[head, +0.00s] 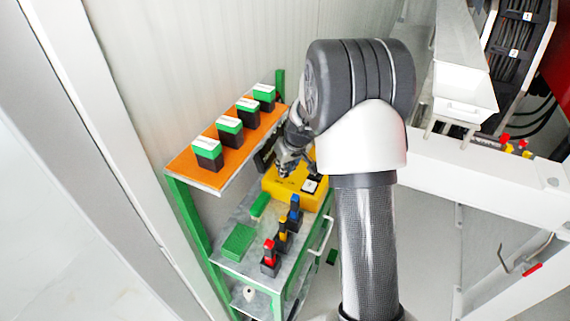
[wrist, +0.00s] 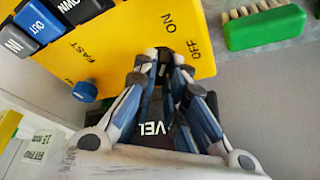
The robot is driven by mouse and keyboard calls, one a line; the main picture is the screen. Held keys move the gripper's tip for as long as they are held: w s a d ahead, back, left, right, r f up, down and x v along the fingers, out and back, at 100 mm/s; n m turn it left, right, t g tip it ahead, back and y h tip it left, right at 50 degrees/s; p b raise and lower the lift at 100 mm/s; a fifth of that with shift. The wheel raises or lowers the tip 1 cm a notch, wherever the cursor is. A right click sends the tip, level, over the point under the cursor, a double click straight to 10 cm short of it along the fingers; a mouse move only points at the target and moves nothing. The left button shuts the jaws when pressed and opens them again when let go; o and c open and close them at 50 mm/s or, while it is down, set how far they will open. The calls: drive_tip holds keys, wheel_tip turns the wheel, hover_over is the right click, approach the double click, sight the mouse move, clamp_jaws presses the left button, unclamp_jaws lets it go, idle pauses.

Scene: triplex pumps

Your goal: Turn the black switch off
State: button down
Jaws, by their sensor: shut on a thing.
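The yellow control box (wrist: 120,45) fills the upper left of the wrist view, with printed ON and OFF labels near its right end. The black switch (wrist: 164,56) shows only as a small dark piece between my fingertips, below those labels. The fingers hide much of it, and I cannot tell which way it is set. My gripper (wrist: 164,62) is shut on the black switch. In the head view my gripper (head: 285,164) reaches down to the yellow box (head: 285,194) on the shelf, and the switch is hidden there.
Red (head: 269,255), yellow (head: 283,236) and blue-topped (head: 295,210) items stand in front. An orange shelf (head: 190,173) with several green-and-black boxes is above.

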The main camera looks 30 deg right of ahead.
drive_tip(key=shift+f, duration=0.1)
drive_tip(key=c, duration=1.6)
unclamp_jaws()
drive_tip(key=shift+c, duration=0.2)
drive_tip(key=shift+n+b, duration=0.3)
drive_tip(key=shift+b, duration=0.1)
